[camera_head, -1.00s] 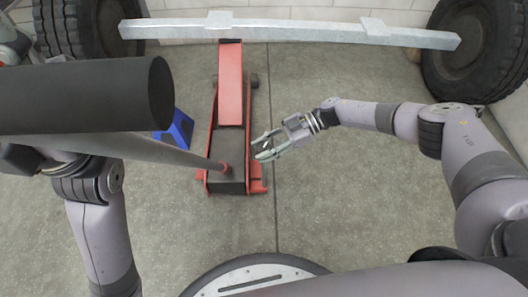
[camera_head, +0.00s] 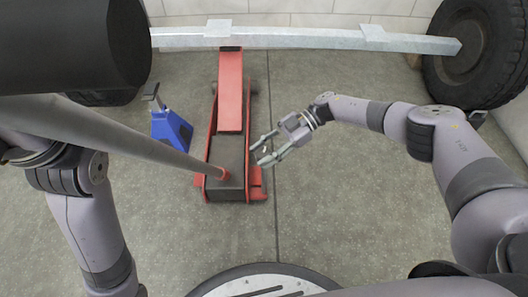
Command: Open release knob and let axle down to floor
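The red floor jack (camera_head: 230,92) stands on the floor under the grey axle beam (camera_head: 300,39), its front end at or below the beam. Its long grey handle (camera_head: 110,127) rises from the jack's rear toward me at the left and ends in a thick black grip (camera_head: 70,45). I cannot make out the release knob. My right gripper (camera_head: 262,152) is open and empty, just right of the jack's rear part in the picture; I cannot tell its height or whether it touches. My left arm comes in at the left, but its gripper is hidden behind the handle and grip.
A blue jack stand (camera_head: 171,130) is left of the jack, partly behind the handle. A big tyre (camera_head: 470,50) is at the right end of the beam; another at the left is mostly hidden by the grip. The floor right of the jack is clear.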

